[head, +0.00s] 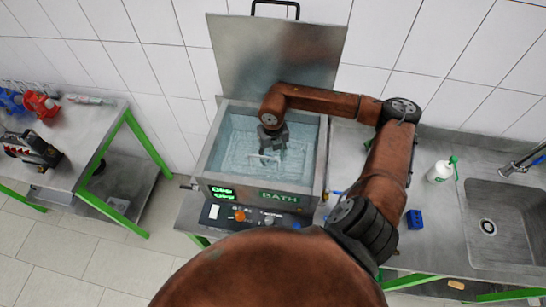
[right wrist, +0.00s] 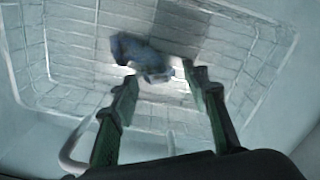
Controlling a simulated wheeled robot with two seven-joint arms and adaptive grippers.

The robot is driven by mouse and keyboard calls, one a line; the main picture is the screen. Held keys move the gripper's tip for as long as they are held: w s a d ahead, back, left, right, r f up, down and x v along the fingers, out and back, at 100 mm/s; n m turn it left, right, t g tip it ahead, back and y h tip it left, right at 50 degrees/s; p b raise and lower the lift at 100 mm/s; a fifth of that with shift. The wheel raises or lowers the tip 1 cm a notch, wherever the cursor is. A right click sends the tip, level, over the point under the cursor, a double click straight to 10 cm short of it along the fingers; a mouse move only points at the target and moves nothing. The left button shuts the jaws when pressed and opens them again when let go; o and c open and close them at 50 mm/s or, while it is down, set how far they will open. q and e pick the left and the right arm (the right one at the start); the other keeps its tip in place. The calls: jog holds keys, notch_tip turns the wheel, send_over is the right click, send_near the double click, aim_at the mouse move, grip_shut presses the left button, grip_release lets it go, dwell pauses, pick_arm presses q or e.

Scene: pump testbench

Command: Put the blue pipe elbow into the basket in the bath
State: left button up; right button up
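The blue pipe elbow (right wrist: 142,55) lies in the wire basket (right wrist: 82,45) in the right wrist view, just beyond my fingertips. My right gripper (right wrist: 162,82) is open, its two fingers apart with nothing between them. In the head view my right gripper (head: 271,143) reaches down into the open bath (head: 208,150) and hides part of the basket (head: 240,158). The elbow cannot be made out in the head view. My left gripper is not in view.
The bath lid (head: 290,60) stands open against the tiled wall. On the right counter are a blue block (head: 415,219), a white bottle (head: 440,171) and a sink (head: 500,225). A left bench (head: 75,150) holds red and blue pump parts (head: 40,104).

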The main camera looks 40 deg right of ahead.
jog(key=shift+r, duration=0.25)
notch_tip(320, 180, up, 12)
jog(key=b, duration=0.1)
jog(key=shift+b, duration=0.3)
